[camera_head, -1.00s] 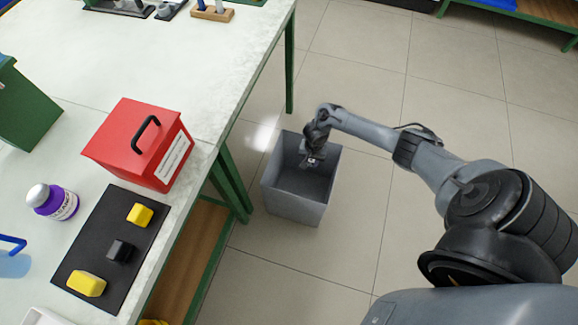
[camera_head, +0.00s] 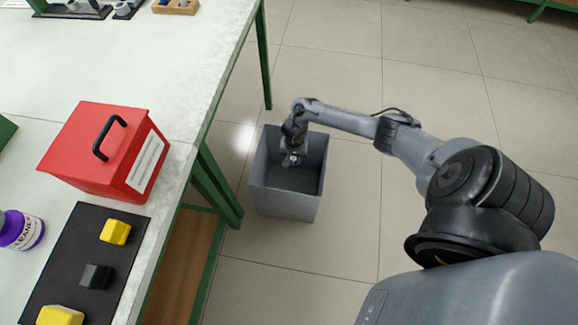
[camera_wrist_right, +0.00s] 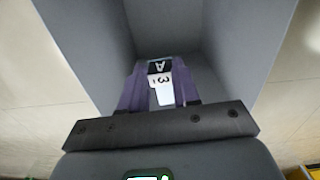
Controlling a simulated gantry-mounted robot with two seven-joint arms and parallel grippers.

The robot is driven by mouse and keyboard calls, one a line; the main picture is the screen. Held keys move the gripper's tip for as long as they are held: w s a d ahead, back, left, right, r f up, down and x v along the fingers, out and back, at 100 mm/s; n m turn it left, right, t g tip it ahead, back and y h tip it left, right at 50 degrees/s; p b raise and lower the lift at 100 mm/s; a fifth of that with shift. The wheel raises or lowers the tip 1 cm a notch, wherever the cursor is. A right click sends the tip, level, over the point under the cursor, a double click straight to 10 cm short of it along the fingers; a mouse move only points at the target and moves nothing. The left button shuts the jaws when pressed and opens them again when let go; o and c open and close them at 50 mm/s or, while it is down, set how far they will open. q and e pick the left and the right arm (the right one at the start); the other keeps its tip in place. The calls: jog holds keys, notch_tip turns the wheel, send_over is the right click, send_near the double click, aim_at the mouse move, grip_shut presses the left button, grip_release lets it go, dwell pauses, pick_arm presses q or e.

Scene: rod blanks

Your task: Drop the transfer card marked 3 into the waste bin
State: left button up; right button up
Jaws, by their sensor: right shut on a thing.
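The grey waste bin (camera_head: 285,204) stands on the floor beside the bench. My right gripper (camera_head: 290,160) points down at the bin's mouth, near its back left part. In the right wrist view, my right gripper (camera_wrist_right: 160,85) is shut on the transfer card (camera_wrist_right: 163,92), a small white piece marked 3 with a dark part bearing an A. The card is between the two purplish fingers, with the bin's inner walls (camera_wrist_right: 85,50) around it. The card is too small to make out in the head view. My left gripper is not in view.
The bench (camera_head: 160,60) on the left carries a red box (camera_head: 85,150) with a black handle, a black mat (camera_head: 62,265) with yellow and black blocks, and a purple-and-white bottle (camera_head: 20,230). The tiled floor right of the bin is clear.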

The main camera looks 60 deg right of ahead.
jog(key=shift+f, duration=0.4)
jog(key=o, duration=0.9)
jog(key=shift+o, duration=0.2)
jog(key=shift+r, duration=0.1)
jog(key=shift+r+p, duration=0.3)
jog(key=shift+r, duration=0.3)
notch_tip(320, 180, up, 10)
jog(key=p, duration=0.6)
jog(key=shift+f, duration=0.2)
